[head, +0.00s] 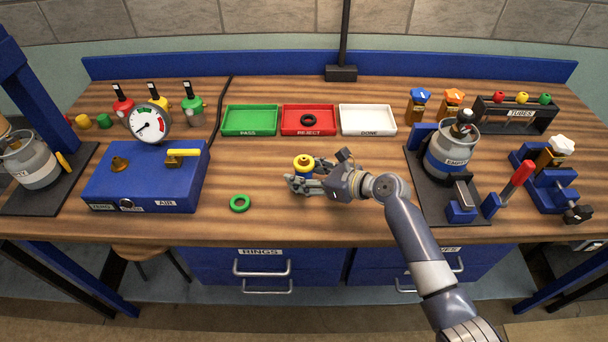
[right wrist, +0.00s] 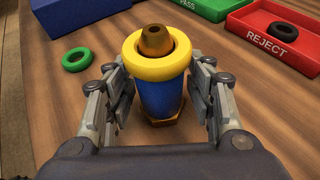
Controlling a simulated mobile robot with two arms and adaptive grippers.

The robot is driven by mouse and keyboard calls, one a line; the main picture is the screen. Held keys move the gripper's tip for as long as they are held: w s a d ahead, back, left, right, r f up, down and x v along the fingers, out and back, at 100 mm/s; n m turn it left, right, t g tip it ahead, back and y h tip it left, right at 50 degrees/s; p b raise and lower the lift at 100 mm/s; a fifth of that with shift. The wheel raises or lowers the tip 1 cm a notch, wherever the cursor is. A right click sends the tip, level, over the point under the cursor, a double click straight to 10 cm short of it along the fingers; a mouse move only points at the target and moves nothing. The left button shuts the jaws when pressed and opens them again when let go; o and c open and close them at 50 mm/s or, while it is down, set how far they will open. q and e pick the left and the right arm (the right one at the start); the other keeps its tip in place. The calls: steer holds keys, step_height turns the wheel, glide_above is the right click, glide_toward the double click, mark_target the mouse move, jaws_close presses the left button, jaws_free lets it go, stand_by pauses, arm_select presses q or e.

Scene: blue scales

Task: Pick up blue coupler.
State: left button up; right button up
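The blue coupler (right wrist: 160,100) stands upright on the wooden bench, with a yellow ring (right wrist: 156,52) around its top, a brass tip and a brass foot. In the head view the yellow ring (head: 303,161) shows, while its blue body is mostly hidden by my fingers. My right gripper (right wrist: 160,98) is open, with one finger on each side of the coupler and a narrow gap at each side. It also shows low over the bench in the head view (head: 300,184). My left gripper is not in view.
A green ring (head: 240,203) lies left of my right gripper. Green (head: 251,120), red (head: 323,120) and white (head: 367,120) trays stand behind; the red one holds a black ring. A blue gauge box (head: 145,178) is at left, a grey canister (head: 451,152) at right.

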steer(key=c, duration=0.8)
steer(key=shift+c, duration=0.2)
steer(key=shift+r, duration=0.1)
